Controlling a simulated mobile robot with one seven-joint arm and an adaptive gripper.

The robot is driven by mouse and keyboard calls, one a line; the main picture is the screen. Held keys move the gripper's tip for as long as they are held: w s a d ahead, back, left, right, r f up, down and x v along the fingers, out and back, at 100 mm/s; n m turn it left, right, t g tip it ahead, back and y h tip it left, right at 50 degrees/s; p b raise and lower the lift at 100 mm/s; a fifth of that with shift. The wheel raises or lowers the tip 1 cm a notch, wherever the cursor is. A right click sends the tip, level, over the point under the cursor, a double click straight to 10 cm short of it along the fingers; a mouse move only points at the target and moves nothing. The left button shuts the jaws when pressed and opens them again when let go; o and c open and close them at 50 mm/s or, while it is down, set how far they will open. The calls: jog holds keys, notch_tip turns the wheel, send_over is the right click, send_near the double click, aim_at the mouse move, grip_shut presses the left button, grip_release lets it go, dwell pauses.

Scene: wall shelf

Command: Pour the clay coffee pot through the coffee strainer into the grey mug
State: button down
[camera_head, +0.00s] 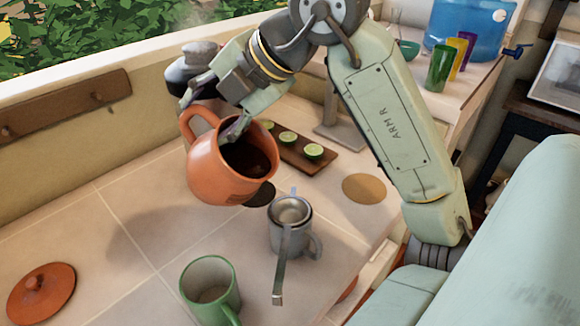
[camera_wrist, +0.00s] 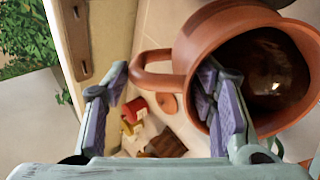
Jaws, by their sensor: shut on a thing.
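The orange-brown clay coffee pot (camera_head: 215,174) is in the air, tilted with its mouth facing the camera; dark coffee shows inside, and in the wrist view (camera_wrist: 195,62) too. My gripper (camera_head: 213,116) is shut on the pot at its handle side, one finger reaching over the rim into the mouth; the wrist view shows both fingers (camera_wrist: 160,80) around the handle. The metal coffee strainer (camera_head: 291,209) sits on top of the grey mug (camera_head: 276,240), its long handle pointing toward the front. The mug stands upright, below and right of the pot. No stream of coffee shows.
A green mug (camera_head: 209,288) stands at the front, left of the grey mug. The clay lid (camera_head: 42,291) lies at left. A wooden board (camera_head: 300,152) with lime slices lies behind, near a round coaster (camera_head: 364,188). Coloured cups and a blue water container (camera_head: 472,30) stand far right.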

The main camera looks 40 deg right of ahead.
jog(key=shift+s+d+r+t+y, duration=0.15)
jog(key=shift+s+d+t+y, duration=0.15)
jog(key=shift+s+t, duration=0.4)
dwell(1.6)
jog(key=shift+w, duration=0.15)
jog(key=shift+w+a+f+g+h, duration=0.15)
jog(key=shift+w+a+g+h, duration=0.15)
jog(key=shift+w+g, duration=0.35)
jog(key=shift+w+a+f+g+h, duration=0.2)
jog(key=shift+w+a+g, duration=0.2)
jog(key=shift+w+g, duration=0.25)
jog(key=shift+w+a+f+g+h, duration=0.2)
jog(key=shift+w+a+g, duration=0.15)
jog(key=shift+w+g, duration=0.3)
jog(key=w+a+f+g+h, duration=0.2)
jog(key=w+f+g+h, duration=0.1)
jog(key=w+f+g, duration=0.1)
jog(key=shift+w+a+f+g, duration=0.2)
jog(key=shift+w+g, duration=0.7)
jog(key=shift+g, duration=0.35)
jog(key=shift+r, duration=0.1)
